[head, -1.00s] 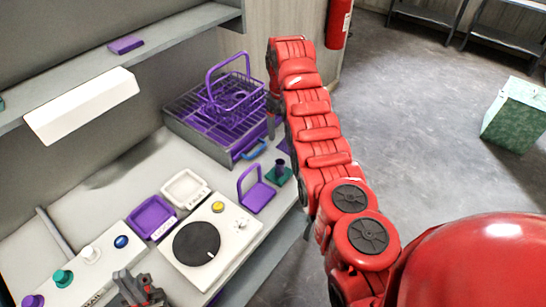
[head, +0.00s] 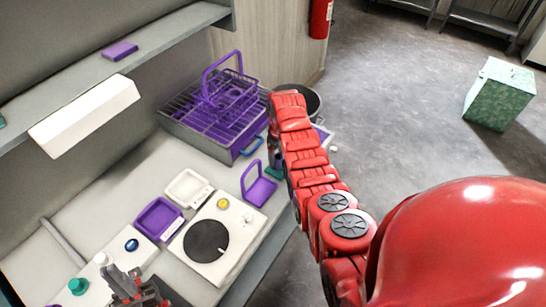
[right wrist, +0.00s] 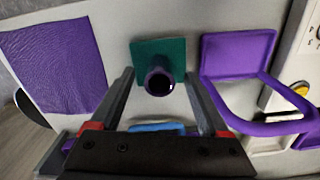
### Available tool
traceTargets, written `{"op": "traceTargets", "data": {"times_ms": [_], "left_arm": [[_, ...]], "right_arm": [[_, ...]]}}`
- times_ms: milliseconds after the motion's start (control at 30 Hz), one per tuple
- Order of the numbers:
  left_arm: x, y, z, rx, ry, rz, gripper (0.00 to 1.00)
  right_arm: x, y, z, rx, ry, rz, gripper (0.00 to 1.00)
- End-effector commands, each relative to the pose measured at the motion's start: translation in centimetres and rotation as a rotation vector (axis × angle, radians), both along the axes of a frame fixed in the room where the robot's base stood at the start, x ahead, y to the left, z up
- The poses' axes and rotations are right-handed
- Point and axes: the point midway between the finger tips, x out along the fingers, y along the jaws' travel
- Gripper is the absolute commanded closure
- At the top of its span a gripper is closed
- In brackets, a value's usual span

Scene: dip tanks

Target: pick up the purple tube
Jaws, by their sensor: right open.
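The purple tube (right wrist: 159,82) stands in a square green base (right wrist: 146,50) and points its dark open end towards the right wrist camera. My right gripper (right wrist: 159,76) is open, with one finger on each side of the tube; I see no contact. In the head view a bit of the green base (head: 274,172) shows beside my right arm, which hides the tube and right gripper there. My left gripper (head: 136,287) is at the bottom left over the bench, beside the control panel; its jaw opening is unclear.
A purple handled holder (head: 259,191) stands close to the green base. A purple cloth-like square (right wrist: 55,65) lies on the other side. A wire-topped tank with a purple basket (head: 228,92) is behind. A white device with a black disc (head: 207,240) and two small trays are nearer.

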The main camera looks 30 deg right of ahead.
Motion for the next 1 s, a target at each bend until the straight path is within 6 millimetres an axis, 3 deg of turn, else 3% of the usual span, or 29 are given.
{"op": "traceTargets", "data": {"times_ms": [100, 300, 733, 1000], "left_arm": [[0.01, 0.00, 0.28, 0.000, 0.001, 0.000, 1.00], [0.00, 0.00, 0.19, 0.000, 0.001, 0.000, 1.00], [0.00, 0.00, 0.18, 0.000, 0.001, 0.000, 1.00], [0.00, 0.00, 0.18, 0.000, 0.001, 0.000, 1.00]], "right_arm": [[-0.61, -0.26, -1.23, 0.001, 0.000, -0.001, 0.21], [-0.56, -0.30, -1.30, -0.001, -0.001, -0.001, 0.23], [-0.56, -0.26, -1.31, 0.000, -0.001, -0.001, 1.00], [-0.59, -0.27, -1.32, 0.000, 0.000, -0.001, 1.00]]}}
